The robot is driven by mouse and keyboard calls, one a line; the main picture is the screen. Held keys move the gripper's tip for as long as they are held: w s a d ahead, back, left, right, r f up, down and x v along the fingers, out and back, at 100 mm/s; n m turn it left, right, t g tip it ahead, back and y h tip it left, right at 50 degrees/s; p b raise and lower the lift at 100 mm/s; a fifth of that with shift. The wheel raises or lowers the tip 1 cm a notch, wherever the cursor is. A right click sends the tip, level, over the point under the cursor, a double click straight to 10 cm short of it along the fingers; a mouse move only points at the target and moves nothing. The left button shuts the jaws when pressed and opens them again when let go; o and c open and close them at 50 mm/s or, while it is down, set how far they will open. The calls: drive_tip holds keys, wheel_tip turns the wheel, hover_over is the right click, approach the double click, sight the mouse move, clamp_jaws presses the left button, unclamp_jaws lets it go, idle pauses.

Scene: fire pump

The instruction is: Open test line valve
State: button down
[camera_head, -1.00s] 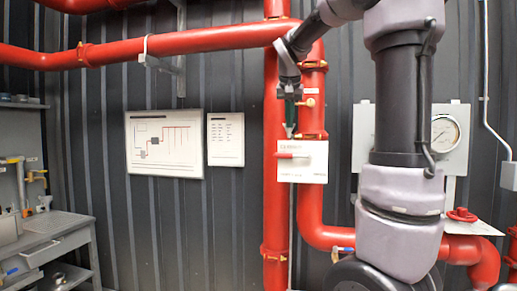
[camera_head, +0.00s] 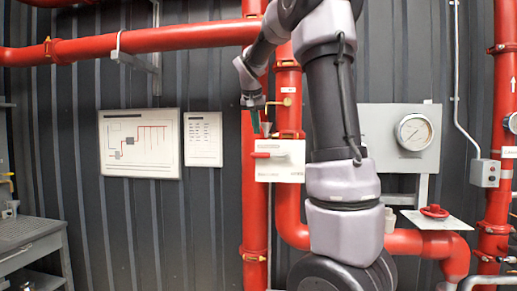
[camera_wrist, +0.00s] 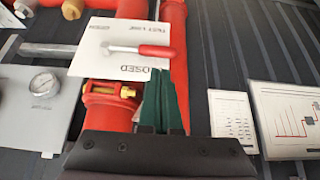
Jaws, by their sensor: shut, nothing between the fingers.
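The test line valve is a white plate (camera_head: 292,172) with a red-gripped lever (camera_head: 268,155) lying level across it, its grip to the left. In the wrist view the plate (camera_wrist: 97,62) bears "OPEN" and a partly hidden "...OSED" lettering. The lever's red grip (camera_wrist: 157,51) points right there, just beyond my fingertips. My gripper (camera_head: 256,124) hangs just above the grip in the head view, pointing down. Its green fingers (camera_wrist: 163,95) are together and empty. They overlap the plate's edge in the wrist view; I cannot tell whether they touch the lever.
Red vertical pipes (camera_head: 255,215) run behind the plate, and a red horizontal pipe (camera_head: 160,40) crosses above. A pressure gauge (camera_head: 414,132) and a red handwheel (camera_head: 434,211) are at right. Framed charts (camera_head: 139,143) hang on the wall at left. A workbench (camera_head: 30,235) stands lower left.

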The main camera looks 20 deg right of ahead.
sight(269, 155)
drive_tip(key=x, duration=0.9)
drive_tip(key=shift+f, duration=0.1)
